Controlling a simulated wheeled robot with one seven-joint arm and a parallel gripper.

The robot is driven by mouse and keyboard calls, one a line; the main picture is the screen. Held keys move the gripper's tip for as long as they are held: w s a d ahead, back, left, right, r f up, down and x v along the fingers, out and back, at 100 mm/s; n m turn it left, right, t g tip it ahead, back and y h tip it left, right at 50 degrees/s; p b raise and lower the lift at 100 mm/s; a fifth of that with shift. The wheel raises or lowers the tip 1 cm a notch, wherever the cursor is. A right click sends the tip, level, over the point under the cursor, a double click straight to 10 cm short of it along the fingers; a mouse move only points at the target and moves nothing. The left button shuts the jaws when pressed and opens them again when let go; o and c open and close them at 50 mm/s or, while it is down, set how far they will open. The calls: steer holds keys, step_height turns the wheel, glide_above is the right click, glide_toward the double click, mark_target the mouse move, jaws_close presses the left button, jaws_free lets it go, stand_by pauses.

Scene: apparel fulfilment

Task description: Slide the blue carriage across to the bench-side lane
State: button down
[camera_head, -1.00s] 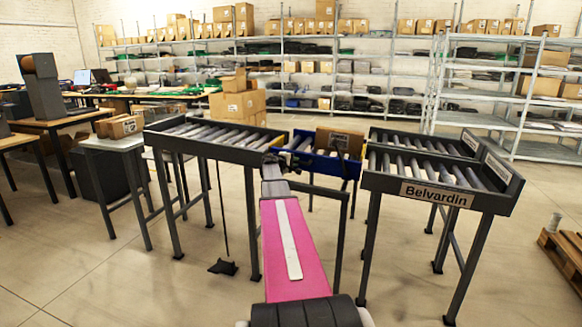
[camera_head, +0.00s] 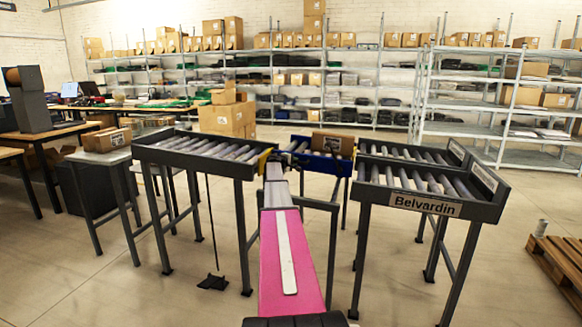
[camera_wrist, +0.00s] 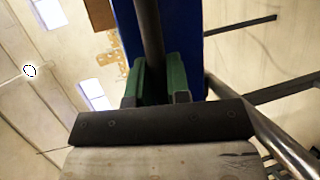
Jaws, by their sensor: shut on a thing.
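The blue carriage (camera_head: 325,166) stands in the gap between the left roller conveyor and the right roller lanes, with a brown carton (camera_head: 333,143) on it. Its right end lies close to the near right lane; I cannot tell whether they touch. My gripper (camera_head: 286,160) is at the carriage's left near side, partly hidden by my arm. In the wrist view its green-padded fingers (camera_wrist: 160,85) are shut on a dark round bar (camera_wrist: 150,40). The carriage's blue panel (camera_wrist: 185,45) shows just behind the bar. The near right lane (camera_head: 425,185) bears a "Belvardin" sign.
The left roller conveyor (camera_head: 205,150) has a yellow piece (camera_head: 265,160) at its right end. A second right lane (camera_head: 410,152) lies behind the signed one. A small table (camera_head: 95,156) with a carton stands at left. A pallet (camera_head: 555,262) lies at right. Open floor surrounds the stands.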

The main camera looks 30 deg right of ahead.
steer(key=w+d, duration=1.2)
steer(key=d, duration=0.2)
steer(key=shift+w, duration=0.1)
steer(key=c, duration=1.1)
jaws_free()
steer(key=v, duration=1)
steer(key=shift+a+r, duration=0.15)
steer(key=shift+a, duration=0.1)
steer(key=shift+a+r, duration=0.2)
